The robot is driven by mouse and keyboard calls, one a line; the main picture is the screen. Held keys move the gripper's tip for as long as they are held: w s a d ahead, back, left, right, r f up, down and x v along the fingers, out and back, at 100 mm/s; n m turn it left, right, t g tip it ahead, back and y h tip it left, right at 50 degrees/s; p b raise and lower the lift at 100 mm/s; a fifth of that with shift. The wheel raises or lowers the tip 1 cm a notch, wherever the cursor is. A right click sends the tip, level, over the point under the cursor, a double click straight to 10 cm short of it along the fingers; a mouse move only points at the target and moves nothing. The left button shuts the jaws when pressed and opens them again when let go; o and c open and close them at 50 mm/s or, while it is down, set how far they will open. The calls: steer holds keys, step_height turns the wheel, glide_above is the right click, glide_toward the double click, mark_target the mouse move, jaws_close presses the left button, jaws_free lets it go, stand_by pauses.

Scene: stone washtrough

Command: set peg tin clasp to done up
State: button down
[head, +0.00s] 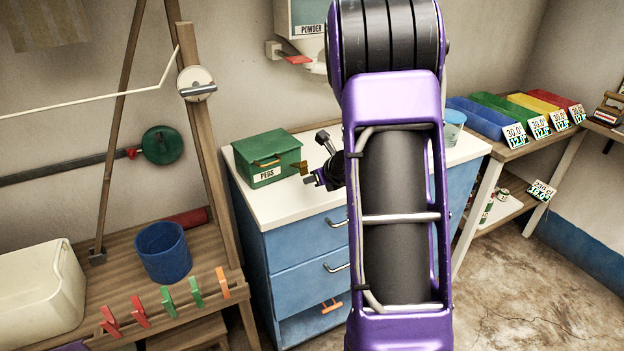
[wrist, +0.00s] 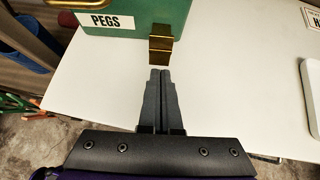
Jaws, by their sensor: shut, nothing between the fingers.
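The green peg tin (head: 262,148), labelled PEGS, stands on the white cabinet top, and its lid looks down. It also shows at the top of the wrist view (wrist: 140,16). Its brass clasp (wrist: 161,44) is a bent plate on the near side, right of the label; it shows small in the head view (head: 303,168). I cannot tell for sure whether the clasp is fastened. My gripper (wrist: 160,72) is shut and empty, with its tips just short of the clasp's lower edge. In the head view my gripper (head: 309,180) is beside the tin's right end.
The white worktop (wrist: 95,75) is clear around the tin. A white tray (wrist: 313,90) lies at the right of the wrist view. A blue bucket (head: 163,252) and several pegs stand on the wooden bench at left.

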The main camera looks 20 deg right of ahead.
mark_target(306, 166)
steer(key=shift+r, duration=0.2)
steer(key=shift+r+g+p, duration=0.15)
steer(key=shift+g+p, duration=0.15)
steer(key=shift+p, duration=0.4)
steer(key=shift+r+g+p, duration=0.3)
steer(key=shift+g+p, duration=0.2)
steer(key=shift+p, duration=0.4)
steer(key=shift+r+p, duration=0.25)
steer(key=shift+p, duration=0.3)
steer(key=shift+w+r+p, duration=0.1)
steer(key=shift+r+p, duration=0.25)
steer(key=shift+p, duration=0.25)
steer(key=shift+w+r+p, duration=0.2)
steer(key=shift+r+p, duration=0.25)
steer(key=shift+r, duration=0.1)
steer(key=shift+w+r+p, duration=0.15)
steer(key=shift+r+p, duration=0.3)
steer(key=shift+r, duration=0.05)
steer(key=shift+w+a+r+p, duration=0.2)
steer(key=shift+w+r+p, duration=0.3)
steer(key=shift+w+r, duration=0.2)
steer(key=shift+s+r, duration=0.1)
